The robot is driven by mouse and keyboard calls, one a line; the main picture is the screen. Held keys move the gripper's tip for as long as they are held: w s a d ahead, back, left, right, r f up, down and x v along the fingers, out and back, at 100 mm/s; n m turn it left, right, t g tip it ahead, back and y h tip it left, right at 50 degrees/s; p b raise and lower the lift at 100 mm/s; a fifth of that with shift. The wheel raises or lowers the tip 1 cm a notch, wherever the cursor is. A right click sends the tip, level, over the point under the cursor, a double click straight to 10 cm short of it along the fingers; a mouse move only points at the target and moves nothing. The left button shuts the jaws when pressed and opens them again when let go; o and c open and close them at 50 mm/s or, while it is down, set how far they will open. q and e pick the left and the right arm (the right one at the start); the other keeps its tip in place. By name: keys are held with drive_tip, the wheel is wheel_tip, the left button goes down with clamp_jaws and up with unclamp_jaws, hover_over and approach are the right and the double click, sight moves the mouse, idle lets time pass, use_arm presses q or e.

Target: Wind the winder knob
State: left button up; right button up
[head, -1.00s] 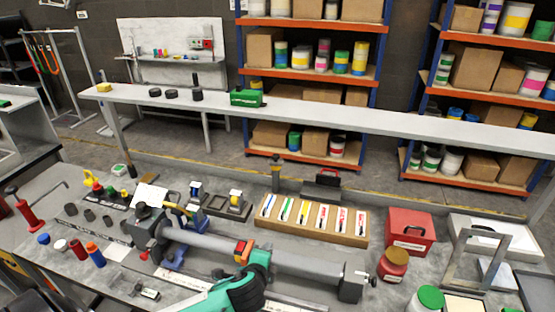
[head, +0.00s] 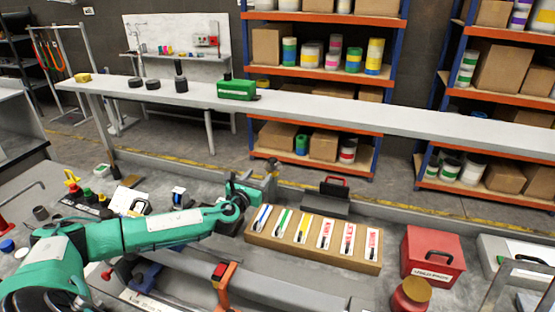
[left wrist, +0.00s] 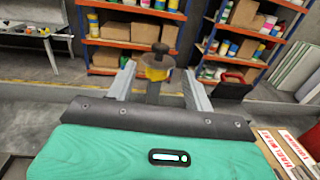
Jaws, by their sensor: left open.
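A post with a dark round knob and a yellowish collar, which I take for the winder knob, stands at the back edge of the bench. In the left wrist view the knob (left wrist: 160,48) shows upright between the finger ends. In the head view the post (head: 271,166) is partly hidden behind my left gripper (head: 262,184). My left gripper also shows in the left wrist view (left wrist: 159,76), with its two grey fingers apart and nothing held. I cannot tell whether the fingers reach around the knob or stop short of it. My right gripper is not in view.
A wooden marker tray (head: 310,258) lies just right of the gripper. A dark case with a red handle (head: 323,205) stands behind it. A red box (head: 432,255) and a red jar (head: 410,296) are further right. A long pale shelf (head: 330,110) runs behind the bench.

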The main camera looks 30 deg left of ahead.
sight(271, 161)
use_arm(q)
drive_tip(key=w, duration=0.2)
drive_tip(key=w+p, duration=0.1)
drive_tip(key=w, duration=0.2)
drive_tip(key=w+a+p, duration=0.1)
drive_tip(key=w, duration=0.2)
drive_tip(key=shift+w+r, duration=0.1)
drive_tip(key=shift+r, duration=0.15)
drive_tip(key=w, duration=0.3)
drive_tip(key=shift+w+a+f, duration=0.1)
drive_tip(key=shift+w+a, duration=0.05)
drive_tip(key=shift+a, duration=0.1)
drive_tip(key=shift+w+a, duration=0.15)
drive_tip(key=shift+w, duration=0.65)
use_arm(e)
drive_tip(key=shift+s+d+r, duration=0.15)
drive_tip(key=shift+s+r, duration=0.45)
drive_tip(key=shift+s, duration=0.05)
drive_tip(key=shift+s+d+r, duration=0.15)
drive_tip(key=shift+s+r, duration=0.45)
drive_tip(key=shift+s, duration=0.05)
use_arm(q)
drive_tip(key=shift+c, duration=0.2)
drive_tip(key=c, duration=0.9)
drive_tip(key=shift+p, duration=0.35)
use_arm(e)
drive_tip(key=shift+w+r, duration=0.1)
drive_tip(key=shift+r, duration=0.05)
